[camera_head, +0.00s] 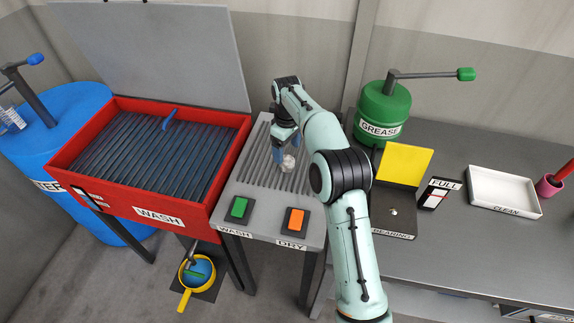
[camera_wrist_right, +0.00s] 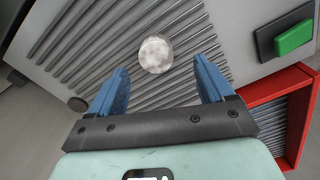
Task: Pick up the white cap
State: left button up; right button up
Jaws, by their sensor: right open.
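The white cap (camera_head: 288,162) is a small, round, mottled whitish piece on the ribbed grey drying surface (camera_head: 262,176). It shows in the right wrist view (camera_wrist_right: 156,54) as a disc just beyond the fingertips, roughly between them. My right gripper (camera_head: 282,152) has blue fingers and points down close to the cap, partly beside it in the head view. In the right wrist view the gripper (camera_wrist_right: 161,70) is open, with nothing between its fingers. I cannot tell whether a fingertip touches the cap. My left gripper is not in view.
A red wash tank (camera_head: 225,120) stands left of the ribbed surface. Green (camera_head: 239,207) and orange (camera_head: 296,220) buttons sit at its front. At right are a green grease drum (camera_head: 382,105), a black bearing station with raised yellow plate (camera_head: 405,163), and a white tray (camera_head: 503,172).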

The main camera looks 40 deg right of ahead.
aim_at(287, 160)
jog(key=shift+w+d+f, duration=0.1)
jog(key=shift+w+f, duration=0.1)
jog(key=shift+f, duration=1.2)
jog(key=f, duration=0.4)
jog(key=shift+w+d+f+b, duration=0.15)
jog(key=shift+w+f+b, duration=0.1)
jog(key=shift+b, duration=0.1)
jog(key=shift+r, duration=0.1)
jog(key=c, duration=1)
